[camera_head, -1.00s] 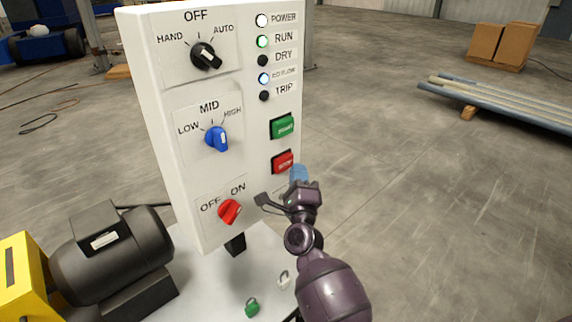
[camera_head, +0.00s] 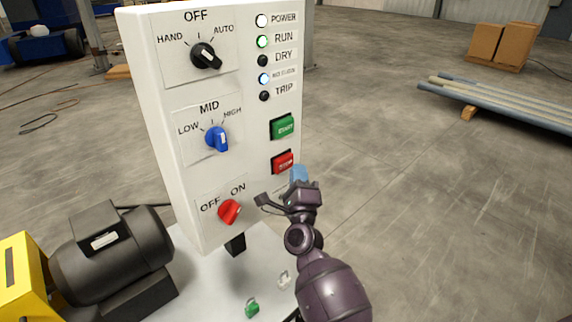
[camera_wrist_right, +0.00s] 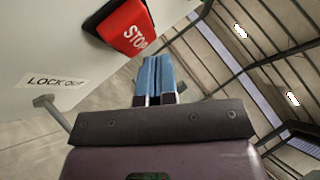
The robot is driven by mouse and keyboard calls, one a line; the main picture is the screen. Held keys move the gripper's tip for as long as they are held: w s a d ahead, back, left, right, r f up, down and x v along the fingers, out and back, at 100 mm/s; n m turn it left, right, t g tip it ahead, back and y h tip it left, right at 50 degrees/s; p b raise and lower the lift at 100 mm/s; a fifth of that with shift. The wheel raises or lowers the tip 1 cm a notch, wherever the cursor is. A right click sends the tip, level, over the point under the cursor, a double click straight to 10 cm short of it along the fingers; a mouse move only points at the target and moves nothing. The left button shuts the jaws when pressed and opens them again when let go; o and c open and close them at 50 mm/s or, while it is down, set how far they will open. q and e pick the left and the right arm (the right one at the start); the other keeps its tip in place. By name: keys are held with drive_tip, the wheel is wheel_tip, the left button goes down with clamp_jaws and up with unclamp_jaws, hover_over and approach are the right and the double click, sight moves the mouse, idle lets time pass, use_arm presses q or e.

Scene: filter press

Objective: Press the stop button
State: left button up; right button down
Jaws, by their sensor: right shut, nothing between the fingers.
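The red stop button (camera_head: 282,162) is on the right side of the white control panel (camera_head: 250,130), below the green start button (camera_head: 283,127). The right wrist view shows the stop button (camera_wrist_right: 126,27) large, with the word STOP on it. My right gripper (camera_head: 299,172) is just below and right of the stop button in the head view. Its blue fingers (camera_wrist_right: 157,77) are shut together with nothing between them. In the wrist view the fingertips show below and right of the button, with a visible gap. My left gripper is not in view.
The panel also has a black knob (camera_head: 207,56), a blue knob (camera_head: 217,138) and a red switch (camera_head: 229,211). The POWER, RUN and one lower lamp are lit. A dark motor (camera_head: 110,255) stands at lower left.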

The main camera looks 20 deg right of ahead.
idle(0.8)
drive_tip(key=shift+w+a, duration=0.1)
drive_tip(key=shift+w, duration=0.05)
drive_tip(key=shift+w+a, duration=0.1)
drive_tip(key=shift+w, duration=0.2)
